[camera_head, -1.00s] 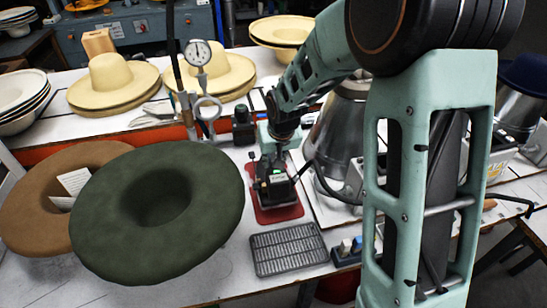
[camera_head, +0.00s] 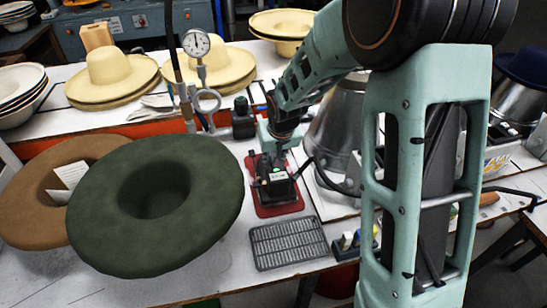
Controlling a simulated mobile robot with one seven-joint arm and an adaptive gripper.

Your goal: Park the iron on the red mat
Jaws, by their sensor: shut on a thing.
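The red mat (camera_head: 279,207) lies on the white table in the middle of the view. The iron (camera_head: 278,181), dark with a small pale-green label, is over the mat and appears to rest on it. The mat's red edges show around it. My gripper (camera_head: 274,160) is above and around the upper part of the iron and is shut on it. The fingers are dark and small here, and the exact grip is partly hidden.
A grey ribbed rack (camera_head: 288,245) lies in front of the mat. A green felt hat (camera_head: 205,215) and a brown hat (camera_head: 35,200) are at left. A gauge (camera_head: 197,45) on a stand and a dark bottle (camera_head: 243,120) stand behind. A metal cone (camera_head: 335,135) is close on the right.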

